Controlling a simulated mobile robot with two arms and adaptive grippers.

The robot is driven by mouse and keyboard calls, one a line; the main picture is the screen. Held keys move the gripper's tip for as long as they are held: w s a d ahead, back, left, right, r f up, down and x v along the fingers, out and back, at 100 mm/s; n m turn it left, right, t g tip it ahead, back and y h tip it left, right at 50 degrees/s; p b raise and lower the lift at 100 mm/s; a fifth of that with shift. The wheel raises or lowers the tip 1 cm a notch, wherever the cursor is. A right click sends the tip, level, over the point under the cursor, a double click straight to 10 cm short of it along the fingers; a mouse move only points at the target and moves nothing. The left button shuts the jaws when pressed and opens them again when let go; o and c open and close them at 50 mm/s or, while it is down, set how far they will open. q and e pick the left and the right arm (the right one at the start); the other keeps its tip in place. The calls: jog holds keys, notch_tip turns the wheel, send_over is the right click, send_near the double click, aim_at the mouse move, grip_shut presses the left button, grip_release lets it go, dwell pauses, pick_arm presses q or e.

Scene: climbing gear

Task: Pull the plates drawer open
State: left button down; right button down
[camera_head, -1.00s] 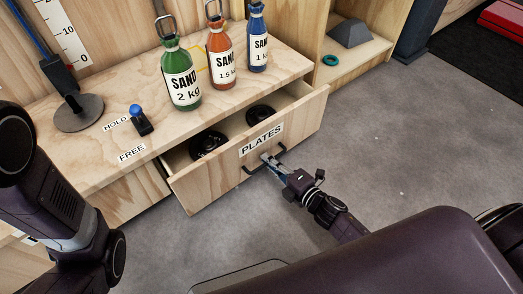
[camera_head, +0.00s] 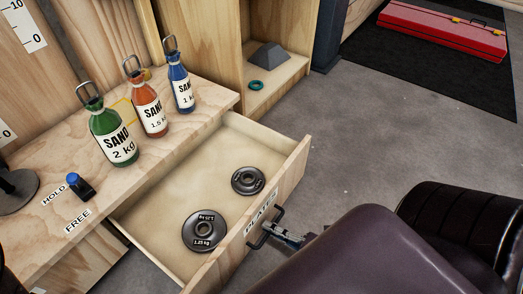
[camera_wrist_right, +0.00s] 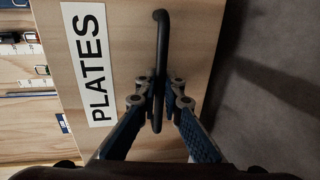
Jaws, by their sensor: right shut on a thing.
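The plates drawer (camera_head: 283,187) stands well open from the wooden bench, its front labelled PLATES. Two dark weight plates lie inside: a larger one (camera_head: 204,231) marked 1.25 kg and a smaller one (camera_head: 248,181). My right gripper (camera_head: 279,232) is at the black bar handle (camera_head: 262,238) on the drawer front. In the right wrist view the fingers (camera_wrist_right: 160,97) are closed around the handle (camera_wrist_right: 161,45), beside the PLATES label. My purple body part hides most of the right arm. My left gripper is not in view.
Green (camera_head: 112,136), orange (camera_head: 149,110) and blue (camera_head: 181,88) sand bottles stand on the bench top (camera_head: 140,172). A blue-knobbed lever (camera_head: 79,187) sits by the HOLD and FREE labels. Grey floor (camera_head: 370,140) is clear beyond the drawer.

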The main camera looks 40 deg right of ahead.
jog(key=shift+s, duration=0.3)
jog(key=c, duration=2.3)
grip_release()
jog(key=shift+c, duration=0.2)
jog(key=v, duration=1.2)
